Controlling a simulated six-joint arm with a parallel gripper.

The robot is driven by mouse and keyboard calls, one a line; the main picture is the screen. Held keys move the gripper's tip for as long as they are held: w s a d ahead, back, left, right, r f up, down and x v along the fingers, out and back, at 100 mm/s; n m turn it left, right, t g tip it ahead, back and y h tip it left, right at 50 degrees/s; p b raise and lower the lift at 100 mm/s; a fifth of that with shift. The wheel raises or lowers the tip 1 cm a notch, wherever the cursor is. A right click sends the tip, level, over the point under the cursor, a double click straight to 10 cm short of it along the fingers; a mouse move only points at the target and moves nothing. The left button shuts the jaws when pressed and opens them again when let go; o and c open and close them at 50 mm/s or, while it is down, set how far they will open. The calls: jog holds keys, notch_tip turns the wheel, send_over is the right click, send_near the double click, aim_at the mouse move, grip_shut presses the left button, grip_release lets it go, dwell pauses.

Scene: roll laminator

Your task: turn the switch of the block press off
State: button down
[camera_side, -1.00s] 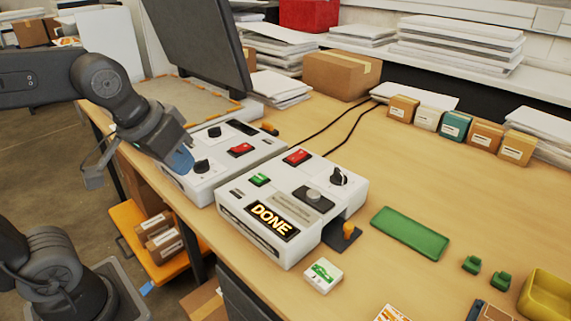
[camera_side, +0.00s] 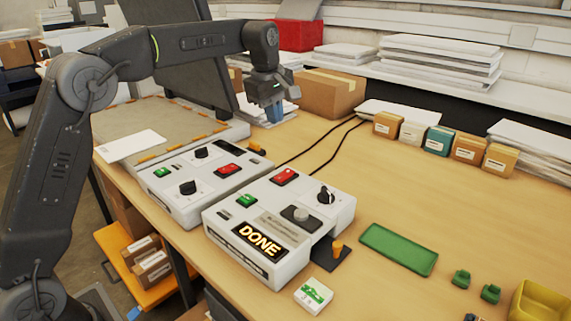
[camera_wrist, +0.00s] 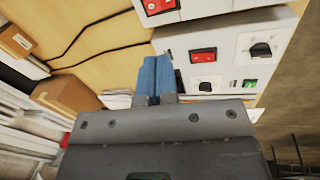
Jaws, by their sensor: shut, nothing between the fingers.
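Two white control boxes stand side by side on the table; I cannot tell from labels which is the block press. The front box (camera_side: 262,265) shows a lit DONE display (camera_side: 260,238), a red rocker switch (camera_side: 285,176), a green button (camera_side: 246,200) and a black knob (camera_side: 326,195). The rear box (camera_side: 205,205) has a red rocker switch (camera_side: 227,170), a green button (camera_side: 161,172) and two black knobs. Its red switch also shows in the wrist view (camera_wrist: 203,55). My gripper (camera_side: 273,112), with blue fingers, is shut and empty, raised beyond the rear box, touching no switch.
A flat bed (camera_side: 115,125) with a dark upright panel (camera_side: 180,75) adjoins the rear box. A cardboard box (camera_side: 330,92) and paper stacks lie behind. A green tray (camera_side: 398,250) and small blocks are at the right. Black cables cross the table behind the front box.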

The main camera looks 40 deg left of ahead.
aim_at(286, 171)
jog(key=shift+w+a+f+n, duration=0.2)
jog(key=shift+w+f+n, duration=0.25)
jog(key=shift+w, duration=0.15)
jog(key=shift+w+a+f+n, duration=0.15)
jog(key=shift+w+f+n, duration=0.25)
jog(key=shift+w, duration=0.2)
jog(key=shift+f, duration=0.15)
jog(key=f, duration=0.4)
jog(key=w+f, duration=0.1)
jog(key=f, duration=0.3)
jog(key=w+f, duration=0.1)
jog(key=f, duration=0.3)
jog(key=shift+f, duration=0.15)
jog(key=shift+w+f, duration=0.1)
jog(key=shift+f, duration=0.55)
jog(key=shift+f, duration=0.1)
jog(key=shift+w+f, duration=0.1)
jog(key=shift+f, duration=0.1)
